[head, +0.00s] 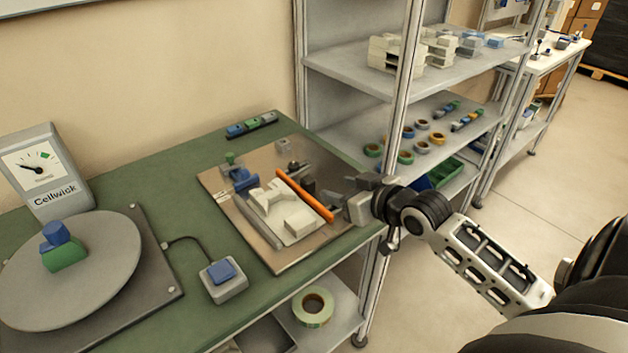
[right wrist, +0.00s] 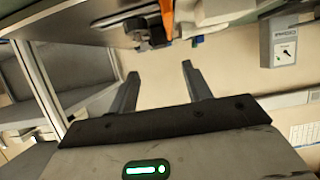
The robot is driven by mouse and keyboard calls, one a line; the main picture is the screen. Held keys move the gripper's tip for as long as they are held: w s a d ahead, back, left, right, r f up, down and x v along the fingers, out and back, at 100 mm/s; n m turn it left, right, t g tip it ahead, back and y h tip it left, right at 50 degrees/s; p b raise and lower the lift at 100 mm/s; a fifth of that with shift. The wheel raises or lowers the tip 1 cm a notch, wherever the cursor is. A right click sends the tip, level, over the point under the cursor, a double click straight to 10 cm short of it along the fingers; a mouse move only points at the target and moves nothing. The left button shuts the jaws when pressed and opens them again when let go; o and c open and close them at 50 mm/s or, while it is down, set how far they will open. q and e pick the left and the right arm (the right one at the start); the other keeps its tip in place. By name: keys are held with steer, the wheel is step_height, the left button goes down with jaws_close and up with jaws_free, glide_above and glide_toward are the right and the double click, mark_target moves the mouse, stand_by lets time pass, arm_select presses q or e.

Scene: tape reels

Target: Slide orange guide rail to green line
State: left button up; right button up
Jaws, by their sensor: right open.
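The orange guide rail (head: 305,197) lies slantwise across the metal plate (head: 287,258), along the right side of a white block assembly (head: 283,212). Its end also shows at the top of the right wrist view (right wrist: 167,14). My right gripper (head: 343,196) is at the plate's right edge, close to the rail's near end. In the right wrist view its two fingers (right wrist: 160,72) are apart with nothing between them, and the rail is beyond the tips. I cannot tell whether a finger touches the rail in the head view. I cannot make out a green line. My left gripper is out of view.
Blue (head: 242,179) and dark parts stand on the plate beside the white assembly. A turntable (head: 70,265), a dial box (head: 45,172) and a blue button box (head: 223,279) occupy the left of the green bench (head: 172,190). A shelf rack (head: 400,110) stands behind my right arm.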

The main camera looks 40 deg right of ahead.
mark_target(311, 181)
steer(key=x, duration=1)
steer(key=shift+f, duration=0.1)
